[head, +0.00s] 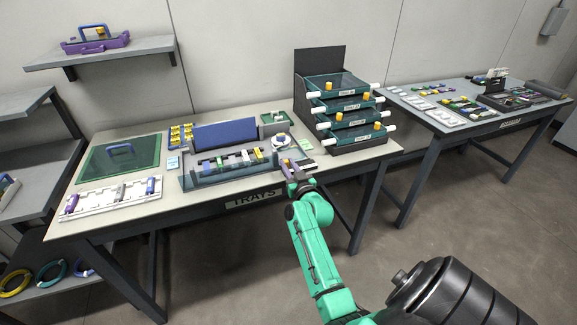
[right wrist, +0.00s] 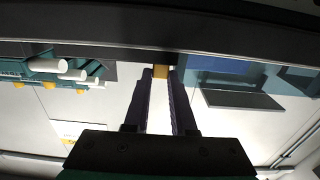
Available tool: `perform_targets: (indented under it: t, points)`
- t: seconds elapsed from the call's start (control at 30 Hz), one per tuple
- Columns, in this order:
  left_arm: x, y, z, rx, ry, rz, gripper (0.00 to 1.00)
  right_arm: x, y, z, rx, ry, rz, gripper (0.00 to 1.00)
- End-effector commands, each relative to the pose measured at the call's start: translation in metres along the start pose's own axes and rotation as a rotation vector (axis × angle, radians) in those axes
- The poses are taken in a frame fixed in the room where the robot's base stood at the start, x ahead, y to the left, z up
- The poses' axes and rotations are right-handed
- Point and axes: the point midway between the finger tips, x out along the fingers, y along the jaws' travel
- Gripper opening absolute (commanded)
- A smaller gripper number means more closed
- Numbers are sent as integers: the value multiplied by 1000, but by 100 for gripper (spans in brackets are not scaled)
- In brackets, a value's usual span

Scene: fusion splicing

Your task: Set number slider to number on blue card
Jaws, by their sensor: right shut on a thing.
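A small light-blue card (head: 173,163) lies on the left part of the table, beside the blue-and-teal fixture; its number is too small to read. My right gripper (head: 298,170) is at the table's front edge, right of the fixture. In the right wrist view, its two purple fingers (right wrist: 160,78) are shut on a small yellow-orange piece (right wrist: 160,71), which sits against a long dark bar (right wrist: 150,30). This piece looks like the slider's knob, but the slider's scale and setting cannot be made out. My left gripper is not in view.
The teal fixture (head: 187,182) with several coloured blocks stands left of my right gripper. A white round device (head: 281,141) and a pale green card (head: 305,144) are behind it. A stack of teal trays (head: 340,112) with white handles stands at the right.

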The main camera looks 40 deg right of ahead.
Motion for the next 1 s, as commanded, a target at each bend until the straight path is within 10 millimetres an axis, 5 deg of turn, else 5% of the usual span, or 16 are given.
perform_targets:
  t: [0.5,0.8,1.0]
  points:
    - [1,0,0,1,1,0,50,0,2,2,-1,-3,0,0]
    - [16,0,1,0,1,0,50,0,52,4,-6,-3,0,0]
    - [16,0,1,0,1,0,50,0,60,2,1,-3,-1,0]
